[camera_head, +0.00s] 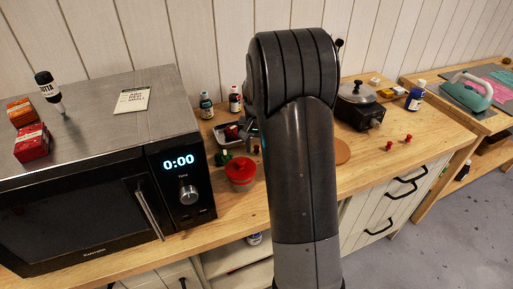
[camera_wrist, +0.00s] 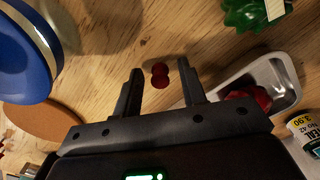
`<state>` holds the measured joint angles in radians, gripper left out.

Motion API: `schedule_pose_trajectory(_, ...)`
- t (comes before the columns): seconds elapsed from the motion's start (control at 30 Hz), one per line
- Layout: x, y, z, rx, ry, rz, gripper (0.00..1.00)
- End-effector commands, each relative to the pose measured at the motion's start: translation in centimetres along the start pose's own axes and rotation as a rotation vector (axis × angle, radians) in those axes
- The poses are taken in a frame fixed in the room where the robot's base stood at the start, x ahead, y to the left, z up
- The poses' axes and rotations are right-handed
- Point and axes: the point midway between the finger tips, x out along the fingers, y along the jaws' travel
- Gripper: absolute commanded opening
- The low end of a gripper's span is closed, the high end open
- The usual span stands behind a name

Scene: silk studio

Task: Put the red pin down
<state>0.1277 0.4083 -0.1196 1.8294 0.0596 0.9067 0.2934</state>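A red pin (camera_wrist: 160,75) with a rounded, waisted shape shows in the wrist view, between the fingertips of my gripper (camera_wrist: 159,74). The fingers are apart, with clear gaps on both sides of the pin, so my gripper is open. The pin seems to be at the wooden worktop; I cannot tell its exact height below the fingertips. In the head view my arm hides most of the gripper and this pin. Two other red pins stand on the worktop at the right, a nearer one (camera_head: 389,146) and a farther one (camera_head: 407,138).
A metal tray (camera_wrist: 289,72) holding something red lies right of my gripper, near a green ridged object (camera_wrist: 262,14) and a labelled bottle (camera_wrist: 311,137). A blue round object (camera_wrist: 20,60) and a cork disc (camera_wrist: 38,117) are left. The microwave (camera_head: 85,165) stands left.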

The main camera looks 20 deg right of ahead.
Motion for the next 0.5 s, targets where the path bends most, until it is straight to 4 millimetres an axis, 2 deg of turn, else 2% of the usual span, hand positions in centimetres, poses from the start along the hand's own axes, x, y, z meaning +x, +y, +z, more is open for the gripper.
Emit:
schedule_pose_trajectory(0.3,-6.2,-0.6,-0.1,-0.001,0.004,-0.003,0.38)
schedule_pose_trajectory(0.5,-9.2,-0.6,0.0,0.000,0.000,-0.001,0.38)
